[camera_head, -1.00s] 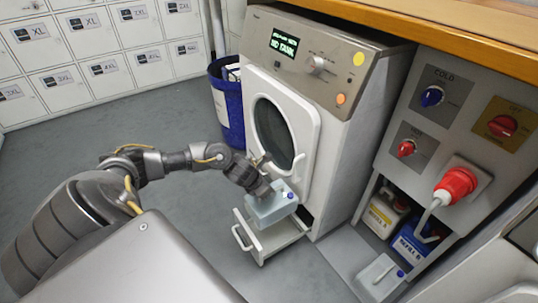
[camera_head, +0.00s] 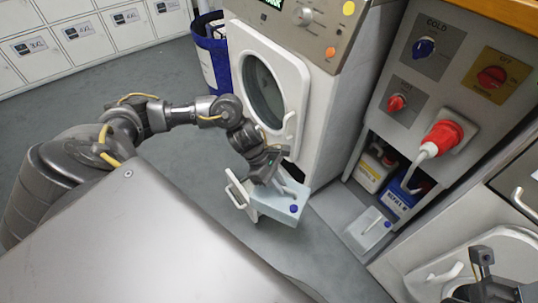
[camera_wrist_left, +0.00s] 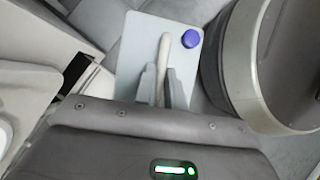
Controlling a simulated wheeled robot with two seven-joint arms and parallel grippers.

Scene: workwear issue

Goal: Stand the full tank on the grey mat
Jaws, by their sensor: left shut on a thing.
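My left gripper (camera_head: 274,180) is shut on the handle of a pale blue-grey tank (camera_head: 287,211) with a blue cap. It holds the tank in front of the machine, above or just beyond the pulled-out drawer (camera_head: 236,194). The left wrist view shows the fingers (camera_wrist_left: 163,88) around the handle, on the held tank (camera_wrist_left: 133,45). The lighter grey mat (camera_head: 330,207) lies between the machine and that tank. A dark part of my right gripper (camera_head: 484,272) shows at the lower right; its fingers are unclear.
The white machine (camera_head: 310,110) with a round door stands behind the held tank. A cabinet with knobs and a red plug (camera_head: 445,138) holds yellow-labelled and blue containers (camera_head: 398,197) below. A blue bin (camera_head: 211,55) stands at the back. Floor at left is clear.

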